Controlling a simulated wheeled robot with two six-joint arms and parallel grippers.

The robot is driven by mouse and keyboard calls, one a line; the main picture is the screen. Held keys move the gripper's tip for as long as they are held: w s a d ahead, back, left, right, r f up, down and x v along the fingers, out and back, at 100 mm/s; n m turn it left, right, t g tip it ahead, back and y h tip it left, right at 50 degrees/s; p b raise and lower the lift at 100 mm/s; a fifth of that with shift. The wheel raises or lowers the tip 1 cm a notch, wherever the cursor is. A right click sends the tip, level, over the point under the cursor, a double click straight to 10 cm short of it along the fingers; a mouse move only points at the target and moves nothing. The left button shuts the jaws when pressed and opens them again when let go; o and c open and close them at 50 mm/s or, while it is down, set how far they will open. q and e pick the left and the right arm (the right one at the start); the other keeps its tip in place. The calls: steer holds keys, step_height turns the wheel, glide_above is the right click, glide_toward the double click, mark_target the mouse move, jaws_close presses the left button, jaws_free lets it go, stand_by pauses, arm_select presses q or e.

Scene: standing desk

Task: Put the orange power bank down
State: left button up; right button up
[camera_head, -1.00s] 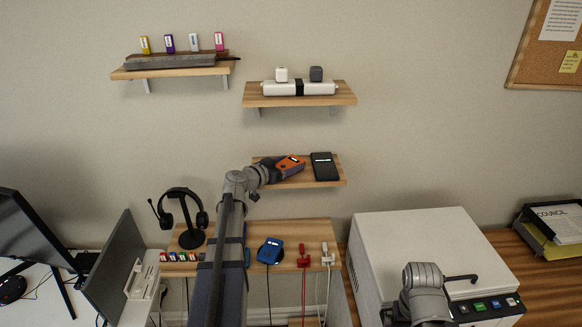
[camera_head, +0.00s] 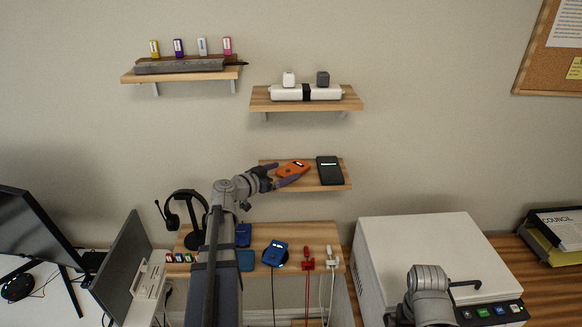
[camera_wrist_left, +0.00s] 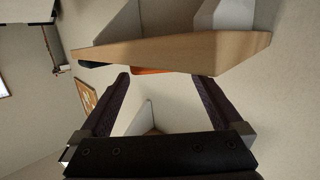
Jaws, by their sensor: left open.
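The orange power bank (camera_head: 293,169) lies on the small lowest wall shelf (camera_head: 332,187), left of a black power bank (camera_head: 330,171). My left gripper (camera_head: 281,175) is open at the shelf's left end, its dark fingers spread at the near left end of the orange power bank. In the left wrist view the two fingers (camera_wrist_left: 163,79) stand wide apart. A thin orange strip of the power bank (camera_wrist_left: 150,71) shows just past the fingertips, and the rest is hidden. My right gripper is out of view; only part of my right arm shows at the lower right.
Two higher shelves hold small boxes (camera_head: 228,45) and a white power strip (camera_head: 291,93) with chargers. Below, a wooden surface (camera_head: 320,238) carries a headset (camera_head: 187,213), blue devices (camera_head: 275,253) and red and white cables. A white printer (camera_head: 420,232) stands right.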

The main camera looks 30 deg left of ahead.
mark_target(293, 168)
arm_select(q)
steer(key=v, duration=0.6)
steer(key=shift+p, duration=0.45)
steer(key=shift+s, duration=0.1)
steer(key=b+x, duration=0.2)
steer(key=x, duration=0.9)
steer(key=shift+w+f, duration=0.15)
steer(key=shift+w, duration=0.2)
steer(key=shift+w+f+b, duration=0.15)
steer(key=shift+f+b, duration=0.05)
steer(key=shift+b, duration=0.2)
steer(key=shift+r, duration=0.2)
steer(key=shift+f, duration=0.1)
